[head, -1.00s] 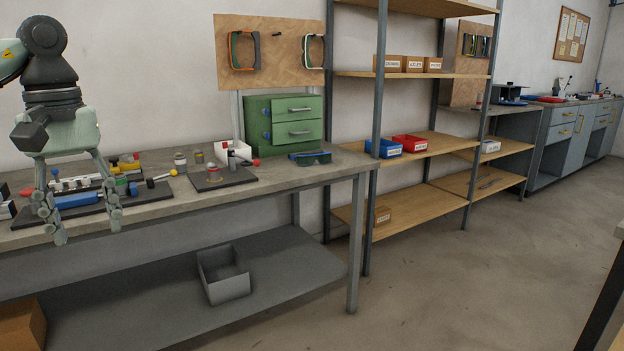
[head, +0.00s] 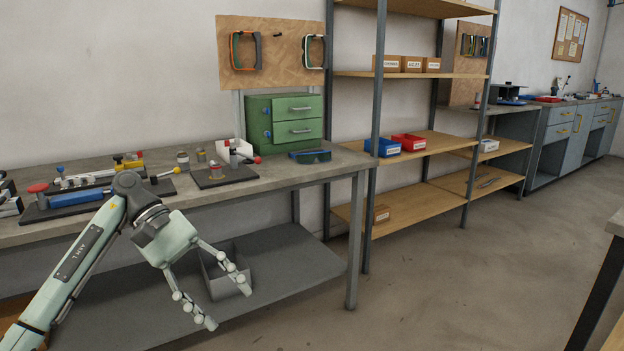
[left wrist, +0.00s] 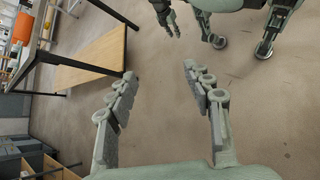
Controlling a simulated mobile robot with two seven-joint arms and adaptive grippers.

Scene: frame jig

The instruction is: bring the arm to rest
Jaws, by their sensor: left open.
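My left gripper (head: 228,306) is open and empty in the head view. It hangs in front of the workbench, below the level of its top, with its fingers pointing down and right. In the left wrist view its two spread fingers (left wrist: 158,82) have nothing between them and concrete floor beyond. Another part of my own body shows at the top of that view, including a gripper-like hand (left wrist: 170,25). In the head view my right arm does not show.
The workbench (head: 330,172) carries a frame jig (head: 75,199), small fixtures and a green drawer cabinet (head: 285,119). A grey bin (head: 215,278) stands on its lower shelf, partly behind my gripper. Wooden shelving (head: 430,200) is to the right. Floor (head: 450,290) at right is clear.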

